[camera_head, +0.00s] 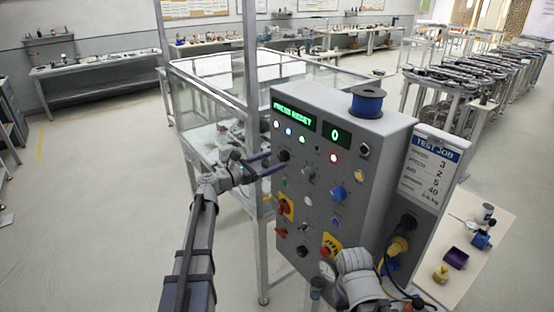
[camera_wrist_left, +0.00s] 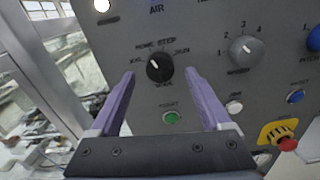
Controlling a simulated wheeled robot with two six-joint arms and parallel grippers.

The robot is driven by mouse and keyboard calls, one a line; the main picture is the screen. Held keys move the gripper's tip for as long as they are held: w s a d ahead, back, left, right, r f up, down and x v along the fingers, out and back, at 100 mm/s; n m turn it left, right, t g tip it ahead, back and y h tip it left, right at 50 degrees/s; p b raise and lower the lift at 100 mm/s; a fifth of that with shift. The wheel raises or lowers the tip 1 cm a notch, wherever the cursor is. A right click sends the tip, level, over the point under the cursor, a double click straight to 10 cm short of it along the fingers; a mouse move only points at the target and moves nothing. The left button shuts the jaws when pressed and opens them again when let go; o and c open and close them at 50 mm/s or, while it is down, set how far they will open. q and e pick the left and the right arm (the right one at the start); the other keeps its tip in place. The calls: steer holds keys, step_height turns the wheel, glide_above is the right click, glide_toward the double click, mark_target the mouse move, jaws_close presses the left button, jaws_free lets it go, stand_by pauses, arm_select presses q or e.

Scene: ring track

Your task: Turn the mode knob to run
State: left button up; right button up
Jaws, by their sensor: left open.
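The mode knob (camera_wrist_left: 159,68) is a black round knob with a white pointer line on the grey panel. In the left wrist view its pointer aims up and left, toward the HOME label; the RUN label (camera_wrist_left: 181,50) is at its upper right. In the head view the knob (camera_head: 284,156) is at the panel's left edge. My left gripper (camera_head: 274,162) is open in front of it. Its two purple fingers (camera_wrist_left: 159,74) lie either side of the knob in the left wrist view; I cannot tell whether they touch it. My right gripper's fingers do not show.
The control box (camera_head: 330,185) carries a lit PRESS RESET display (camera_head: 294,114), a speed knob (camera_wrist_left: 245,50), a green button (camera_wrist_left: 171,117) and red emergency buttons. A blue spool (camera_head: 367,101) sits on top. A glass-walled frame stands behind; a small table (camera_head: 488,270) is at the right.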

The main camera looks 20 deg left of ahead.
arm_select(q)
steer(key=shift+x, duration=1.25)
steer(key=shift+c, duration=0.2)
jaws_close()
